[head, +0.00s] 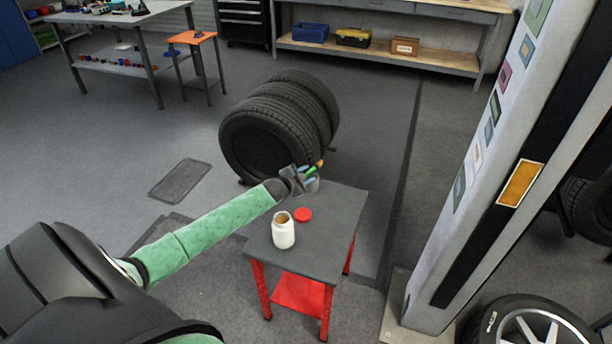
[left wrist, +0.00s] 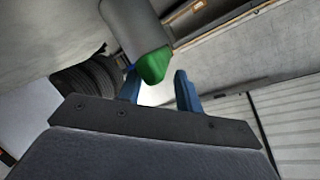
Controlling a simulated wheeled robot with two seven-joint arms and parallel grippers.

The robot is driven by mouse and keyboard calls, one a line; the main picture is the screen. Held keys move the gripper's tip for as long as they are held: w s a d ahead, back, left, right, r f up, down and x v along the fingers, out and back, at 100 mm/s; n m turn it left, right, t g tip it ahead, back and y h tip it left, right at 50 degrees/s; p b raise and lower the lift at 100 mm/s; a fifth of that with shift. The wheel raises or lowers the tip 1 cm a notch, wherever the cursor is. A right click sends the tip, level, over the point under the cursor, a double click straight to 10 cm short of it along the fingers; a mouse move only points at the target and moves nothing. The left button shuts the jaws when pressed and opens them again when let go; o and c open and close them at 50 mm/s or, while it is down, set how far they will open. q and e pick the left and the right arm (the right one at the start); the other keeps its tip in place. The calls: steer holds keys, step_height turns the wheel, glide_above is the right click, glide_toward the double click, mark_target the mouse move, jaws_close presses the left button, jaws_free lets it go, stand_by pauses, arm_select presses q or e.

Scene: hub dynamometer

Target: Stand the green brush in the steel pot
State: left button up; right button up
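The green brush (head: 312,169) leans up with a yellowish tip from the steel pot (head: 313,186) at the back of the small grey-topped table. In the left wrist view the grey pot (left wrist: 133,25) shows upside down, with the green part of the brush (left wrist: 154,66) sticking out at its mouth. How deep the brush sits is hidden. My left gripper (head: 307,177) is right beside the pot. In the wrist view its blue fingers (left wrist: 159,88) are apart, on either side of the green end, with a visible gap at the right finger. My right gripper is not in view.
A grey-white post (head: 470,200) rises to the right. The floor at left is mostly open.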

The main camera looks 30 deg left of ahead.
arm_select(q)
steer(key=b+v, duration=0.1)
steer(key=v, duration=1.1)
steer(key=shift+r+b, duration=0.3)
steer(key=shift+r, duration=0.05)
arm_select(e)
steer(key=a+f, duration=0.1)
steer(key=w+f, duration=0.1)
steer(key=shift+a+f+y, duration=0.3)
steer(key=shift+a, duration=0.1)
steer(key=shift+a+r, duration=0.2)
